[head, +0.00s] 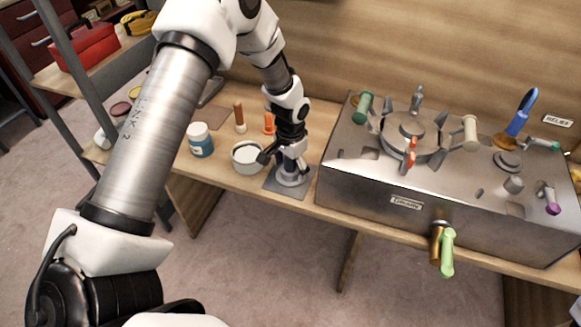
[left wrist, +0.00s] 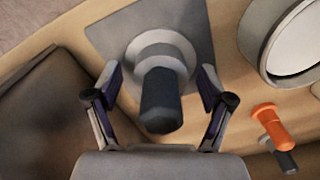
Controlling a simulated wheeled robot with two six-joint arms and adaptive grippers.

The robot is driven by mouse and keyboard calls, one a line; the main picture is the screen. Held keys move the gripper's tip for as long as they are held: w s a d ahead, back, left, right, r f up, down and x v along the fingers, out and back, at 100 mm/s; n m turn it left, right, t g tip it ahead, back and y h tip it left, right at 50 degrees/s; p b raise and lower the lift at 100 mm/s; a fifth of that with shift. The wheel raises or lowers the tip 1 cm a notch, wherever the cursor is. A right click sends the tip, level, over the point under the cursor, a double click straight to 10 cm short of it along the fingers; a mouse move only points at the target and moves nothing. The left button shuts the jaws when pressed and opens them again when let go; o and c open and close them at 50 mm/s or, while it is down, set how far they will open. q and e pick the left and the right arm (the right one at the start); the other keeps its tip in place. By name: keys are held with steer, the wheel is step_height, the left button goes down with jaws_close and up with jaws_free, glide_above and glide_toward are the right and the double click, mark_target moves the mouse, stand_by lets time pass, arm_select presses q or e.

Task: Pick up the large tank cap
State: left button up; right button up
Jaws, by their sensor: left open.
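A pale grey round flanged piece, which looks like the large tank cap (head: 292,179), sits on a grey square mat (head: 272,186) on the bench, left of the steel box. In the left wrist view the cap (left wrist: 180,50) shows a stepped pale disc with a dark upright stem (left wrist: 162,100) pointing toward the camera. My left gripper (head: 287,157) is directly above it, pointing down. In the left wrist view my left gripper (left wrist: 160,82) is open, with one finger on either side of the stem. I cannot tell whether the fingers touch it. My right gripper is not in view.
A white round pot (head: 248,158) stands close left of the gripper. An orange-handled piece (head: 269,123), a brown-handled piece (head: 239,118) and a blue-labelled jar (head: 201,140) stand nearby. The steel box (head: 350,185), with several coloured handles, is close on the right.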

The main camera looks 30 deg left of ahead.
mark_target(290, 170)
arm_select(q)
steer(key=c, duration=1.3)
steer(key=shift+r, duration=0.8)
steer(key=shift+s+d+r, duration=0.1)
steer(key=shift+s+r, duration=0.05)
steer(key=shift+r, duration=0.35)
steer(key=shift+s+d+r, duration=0.1)
steer(key=shift+r, duration=0.35)
steer(key=s+d+r+b, duration=0.1)
steer(key=s+d, duration=0.8)
steer(key=s, duration=0.3)
steer(key=shift+d+r, duration=0.2)
steer(key=shift+d, duration=0.05)
steer(key=shift+w, duration=0.1)
